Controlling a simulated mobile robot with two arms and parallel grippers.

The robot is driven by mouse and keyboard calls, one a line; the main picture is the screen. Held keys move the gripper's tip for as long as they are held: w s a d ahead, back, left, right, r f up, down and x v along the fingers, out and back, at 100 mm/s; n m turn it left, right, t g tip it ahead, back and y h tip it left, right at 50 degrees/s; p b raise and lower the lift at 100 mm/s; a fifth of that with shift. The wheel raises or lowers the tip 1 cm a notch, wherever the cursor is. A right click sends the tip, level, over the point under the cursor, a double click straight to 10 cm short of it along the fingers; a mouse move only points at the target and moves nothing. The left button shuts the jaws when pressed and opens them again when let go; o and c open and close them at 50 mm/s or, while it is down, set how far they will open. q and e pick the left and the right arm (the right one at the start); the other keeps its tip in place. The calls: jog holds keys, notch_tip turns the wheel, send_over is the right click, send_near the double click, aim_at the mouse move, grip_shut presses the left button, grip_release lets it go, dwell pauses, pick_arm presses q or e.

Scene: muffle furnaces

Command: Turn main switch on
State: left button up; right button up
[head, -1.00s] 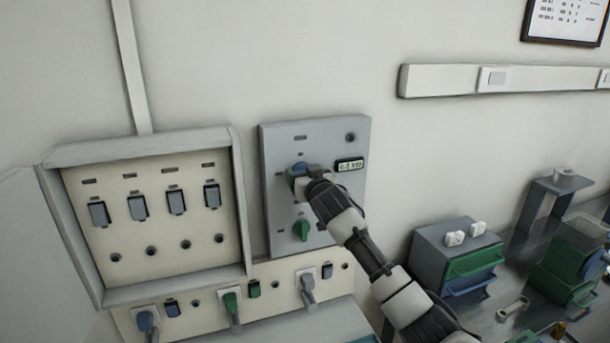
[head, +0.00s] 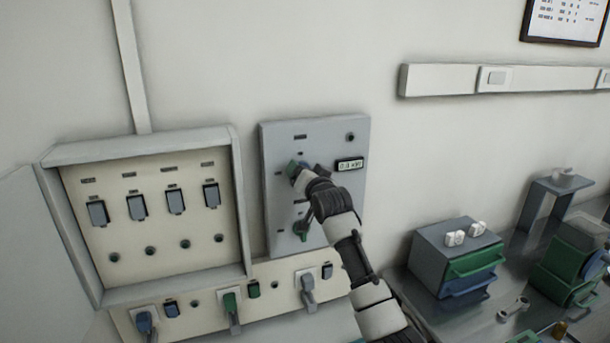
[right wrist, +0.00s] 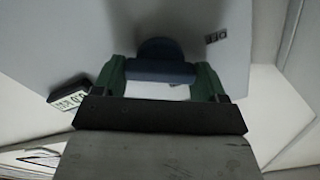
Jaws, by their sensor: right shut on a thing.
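A grey switch panel (head: 345,205) is mounted on the wall in the head view. My right gripper (head: 297,170) is at its upper rotary switch, largely covering it. In the right wrist view, the dark blue switch handle (right wrist: 160,70) lies between the green fingers of my right gripper (right wrist: 160,78), which is shut on it. The handle's round base shows just beyond it. A lower green knob (head: 301,230) is partly beside my gripper. A small display (head: 350,164) sits right of the switch; its digits are hard to read. My left gripper is not in view.
An open breaker box (head: 75,230) with several switches is left of the panel. A socket strip (head: 272,292) with plugs runs below. A grey drawer box (head: 430,250) stands on the bench at right. The wall above the panel is clear.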

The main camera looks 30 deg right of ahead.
jog(key=shift+d+f+m+p, duration=0.1)
jog(key=shift+m+p, duration=2.1)
jog(key=shift+m, duration=3.7)
jog(key=o, duration=0.9)
jog(key=shift+f, duration=0.1)
